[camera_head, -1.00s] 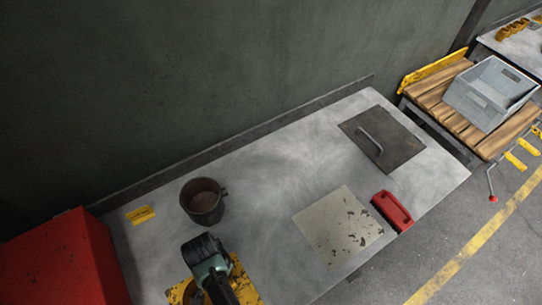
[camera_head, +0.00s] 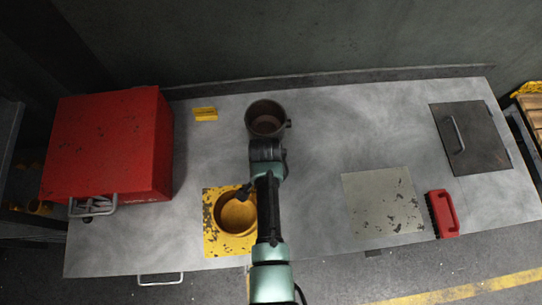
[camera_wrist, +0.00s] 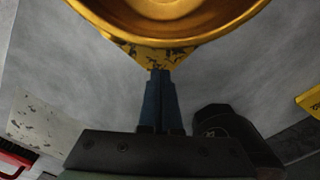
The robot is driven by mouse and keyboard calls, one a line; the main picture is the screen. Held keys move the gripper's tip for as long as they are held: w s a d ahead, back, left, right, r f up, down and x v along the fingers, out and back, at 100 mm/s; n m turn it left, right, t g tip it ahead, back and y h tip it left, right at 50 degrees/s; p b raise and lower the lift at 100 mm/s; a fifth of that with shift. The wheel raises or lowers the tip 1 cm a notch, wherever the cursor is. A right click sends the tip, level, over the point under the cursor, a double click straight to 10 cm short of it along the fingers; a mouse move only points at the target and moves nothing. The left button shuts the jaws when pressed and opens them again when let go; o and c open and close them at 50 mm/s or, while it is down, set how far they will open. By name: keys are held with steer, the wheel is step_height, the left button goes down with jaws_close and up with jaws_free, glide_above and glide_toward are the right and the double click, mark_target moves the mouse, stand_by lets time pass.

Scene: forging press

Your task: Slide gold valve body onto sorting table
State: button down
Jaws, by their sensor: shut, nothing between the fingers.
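The gold valve body (camera_head: 236,213) looks like a round, open bowl on a worn yellow plate (camera_head: 213,246) at the table's front left. It also fills the top of the wrist view (camera_wrist: 165,25), cut off by the frame edge. My gripper (camera_wrist: 160,75) is shut and empty, its blue fingertips apart from the valve body and by a corner of the yellow plate. In the head view my arm hides the fingers. The grey metal table (camera_head: 320,130) lies under all this; I cannot tell if it is the sorting table.
A dark pot (camera_head: 266,118) stands just beyond my wrist. A red box (camera_head: 108,145) is left, with a yellow sign (camera_head: 205,114) beside it. A worn pale plate (camera_head: 383,202), red brush (camera_head: 444,213) and dark hatch (camera_head: 472,139) are right. The middle table is mostly clear.

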steer(key=w+r+n+t+b, duration=0.2)
steer(key=w+r+t, duration=0.35)
steer(key=r, duration=0.75)
steer(key=w+r+n+t+b, duration=0.1)
steer(key=w+r+t, duration=0.45)
steer(key=r, duration=0.75)
steer(key=w+r+n+t+b, duration=0.25)
steer(key=w+r, duration=0.55)
steer(key=r, duration=0.4)
steer(key=s+r+n+t+b, duration=0.1)
steer(key=s+r+t, duration=0.15)
steer(key=r, duration=0.75)
steer(key=s+r+n+t, duration=0.15)
steer(key=r+t, duration=0.25)
steer(key=r, duration=0.5)
steer(key=s+r+n+t+b, duration=0.1)
steer(key=s+r+n+t, duration=0.1)
steer(key=s+r+t, duration=0.5)
steer(key=s+r, duration=0.6)
steer(key=r, duration=0.1)
steer(key=shift+a+r, duration=0.4)
